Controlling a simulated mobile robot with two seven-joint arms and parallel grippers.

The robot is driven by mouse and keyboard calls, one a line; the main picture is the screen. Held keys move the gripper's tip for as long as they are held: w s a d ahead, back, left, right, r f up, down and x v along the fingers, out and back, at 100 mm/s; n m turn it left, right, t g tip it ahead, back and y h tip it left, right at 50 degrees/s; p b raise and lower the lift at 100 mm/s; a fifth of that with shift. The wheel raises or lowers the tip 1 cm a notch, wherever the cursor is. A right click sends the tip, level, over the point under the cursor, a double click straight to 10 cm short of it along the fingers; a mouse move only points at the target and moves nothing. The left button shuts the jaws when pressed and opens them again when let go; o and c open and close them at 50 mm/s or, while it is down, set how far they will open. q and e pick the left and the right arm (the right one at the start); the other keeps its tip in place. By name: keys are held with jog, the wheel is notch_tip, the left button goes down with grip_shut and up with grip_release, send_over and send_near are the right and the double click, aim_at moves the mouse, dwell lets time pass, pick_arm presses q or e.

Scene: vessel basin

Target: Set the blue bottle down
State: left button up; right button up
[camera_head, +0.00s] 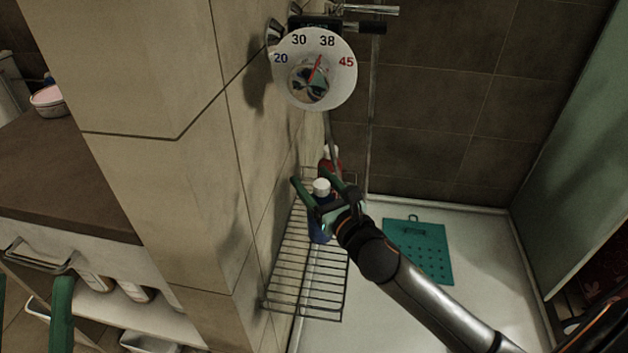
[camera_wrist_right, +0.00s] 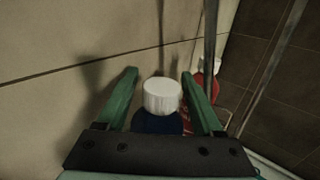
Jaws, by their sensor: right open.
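The blue bottle (camera_head: 318,234) with a white cap stands upright, apparently on the wire shelf (camera_head: 300,290) by the tiled wall. In the right wrist view its white cap (camera_wrist_right: 162,95) and dark blue shoulder show between the green fingers. My right gripper (camera_head: 311,178) is open, with one finger on each side of the bottle and gaps beside the cap. The bottle's lower part and base are partly hidden. My left gripper (camera_head: 34,300) shows only as two green fingers, spread apart, at the lower left edge, with nothing seen between them.
A red bottle (camera_head: 330,160) with a white cap stands behind the blue one on the shelf. A round dial (camera_head: 342,85) hangs above. The front of the shelf is bare. A teal mat (camera_head: 418,250) lies on the white shower floor. The tiled wall borders the shelf's left.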

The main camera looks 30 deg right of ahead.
jog(key=shift+r, duration=0.1)
jog(key=shift+s, duration=0.15)
jog(key=s+p, duration=0.1)
jog(key=s, duration=0.8)
jog(key=shift+s+d, duration=0.15)
jog(key=shift+s, duration=0.25)
jog(key=s+a+r+m+t+y, duration=0.2)
jog(key=s+a+r+m+y, duration=0.3)
jog(key=r+m, duration=0.4)
jog(key=s+a+r+m+t+y, duration=0.2)
jog(key=s+a+r+m+y, duration=0.4)
jog(key=m, duration=0.8)
notch_tip(320, 180, up, 4)
jog(key=a+y, duration=0.1)
jog(key=y, duration=0.2)
jog(key=shift+s+a+f+m+y, duration=0.2)
jog(key=shift+s+a+m+y, duration=0.1)
jog(key=shift+m+y, duration=0.1)
